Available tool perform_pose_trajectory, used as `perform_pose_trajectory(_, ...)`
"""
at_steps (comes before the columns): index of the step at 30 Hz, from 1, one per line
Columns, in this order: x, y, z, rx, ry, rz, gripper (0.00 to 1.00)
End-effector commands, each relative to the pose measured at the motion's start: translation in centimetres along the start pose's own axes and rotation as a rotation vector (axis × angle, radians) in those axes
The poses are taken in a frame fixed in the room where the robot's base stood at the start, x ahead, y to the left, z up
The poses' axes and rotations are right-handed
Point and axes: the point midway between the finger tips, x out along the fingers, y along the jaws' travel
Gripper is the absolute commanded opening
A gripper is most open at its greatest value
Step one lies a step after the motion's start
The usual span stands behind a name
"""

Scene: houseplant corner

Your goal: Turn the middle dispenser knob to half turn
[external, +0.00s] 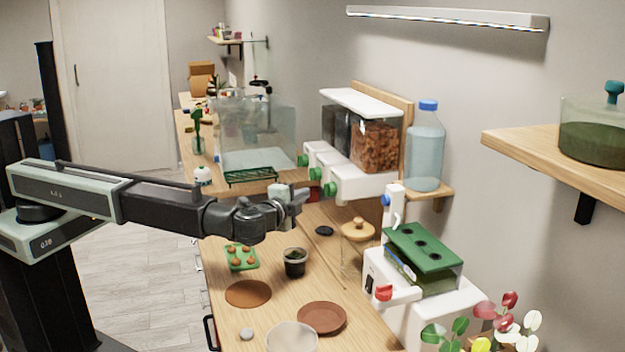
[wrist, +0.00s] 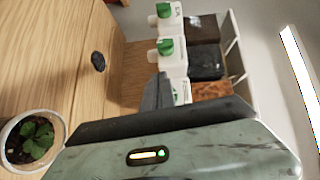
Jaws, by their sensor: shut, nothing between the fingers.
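The dispenser (external: 360,140) is a white-topped wall unit with several clear bins and a row of green knobs on white housings. Its middle knob (external: 315,174) shows just beyond my gripper; the same middle knob (wrist: 166,47) is uncovered in the wrist view. The near knob (external: 330,188), under the brown-filled bin, is partly hidden by my finger in the wrist view. My gripper (external: 299,195) is shut and empty, in front of and below the knobs. In the wrist view its dark fingertips (wrist: 158,92) point towards the dispenser. It appears apart from the middle knob.
A glass jar with a wooden lid (external: 357,232), a dark plant pot (external: 295,262) and a green tray (external: 241,257) stand on the counter. A blue-capped bottle (external: 425,145) stands right of the dispenser. A clear tank (external: 255,135) stands behind my gripper.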

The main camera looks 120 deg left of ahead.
Motion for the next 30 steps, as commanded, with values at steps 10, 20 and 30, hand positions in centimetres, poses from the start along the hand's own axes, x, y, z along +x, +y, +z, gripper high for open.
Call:
perform_pose_trajectory(10,-3.5,-0.1,0.0,-0.001,-0.001,0.000,0.00)
perform_pose_trajectory(20,-4.7,-0.3,-3.3,-0.288,0.339,0.056,0.56)
perform_pose_trajectory(30,-0.6,-1.2,4.6,-0.587,0.741,0.237,0.56)
